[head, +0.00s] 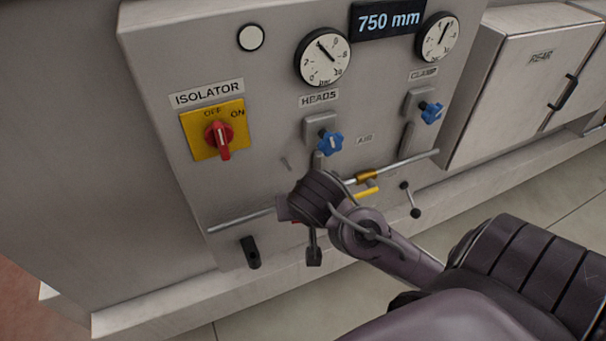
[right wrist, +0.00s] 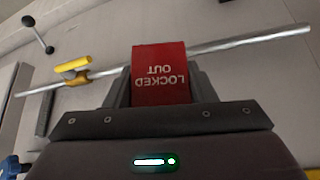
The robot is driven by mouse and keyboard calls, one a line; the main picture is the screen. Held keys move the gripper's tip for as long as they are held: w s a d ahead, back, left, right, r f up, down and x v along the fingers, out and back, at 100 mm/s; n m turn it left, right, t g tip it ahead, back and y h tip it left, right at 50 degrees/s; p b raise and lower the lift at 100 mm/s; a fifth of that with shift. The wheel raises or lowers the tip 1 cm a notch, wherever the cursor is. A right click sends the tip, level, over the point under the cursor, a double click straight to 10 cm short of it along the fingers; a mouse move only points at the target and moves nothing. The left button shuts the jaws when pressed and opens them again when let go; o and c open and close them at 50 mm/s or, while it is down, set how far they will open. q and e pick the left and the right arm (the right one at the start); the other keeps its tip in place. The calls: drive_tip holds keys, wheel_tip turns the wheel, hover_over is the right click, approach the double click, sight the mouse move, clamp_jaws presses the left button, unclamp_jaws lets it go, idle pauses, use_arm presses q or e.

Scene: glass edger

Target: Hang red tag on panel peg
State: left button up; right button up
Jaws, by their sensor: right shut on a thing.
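My right gripper (right wrist: 160,97) is shut on the red tag (right wrist: 160,72), which reads "LOCKED OUT" upside down in the right wrist view. In the head view my right gripper (head: 286,208) is at the panel's lower middle, and my wrist hides nearly all of the tag. A small grey stub (head: 286,163), which looks like the peg, sticks out of the grey panel (head: 270,120) just above the gripper. The tag is apart from it. My left gripper is not in view.
A metal pipe with a yellow-handled valve (head: 366,190) crosses the panel close to my right gripper. Blue knobs (head: 330,143) sit above right. The isolator's red switch (head: 219,139) is at upper left. Black levers (head: 251,252) stick out below the pipe.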

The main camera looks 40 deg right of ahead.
drive_tip(key=shift+r, duration=0.15)
drive_tip(key=shift+w+d, duration=0.1)
drive_tip(key=shift+w, duration=0.25)
drive_tip(key=shift+w+d+f, duration=0.15)
drive_tip(key=shift+w+d, duration=0.15)
drive_tip(key=shift+w, duration=0.9)
drive_tip(key=shift+w+d+f, duration=0.15)
drive_tip(key=shift+w+d, duration=0.1)
drive_tip(key=shift+w, duration=0.9)
drive_tip(key=shift+w+d+f, duration=0.15)
drive_tip(key=shift+w+d, duration=0.15)
drive_tip(key=shift+w, duration=0.9)
drive_tip(key=shift+f, duration=0.1)
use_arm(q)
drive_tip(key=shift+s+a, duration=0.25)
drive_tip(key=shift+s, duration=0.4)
use_arm(e)
drive_tip(key=shift+d+f, duration=0.1)
drive_tip(key=shift+f, duration=0.1)
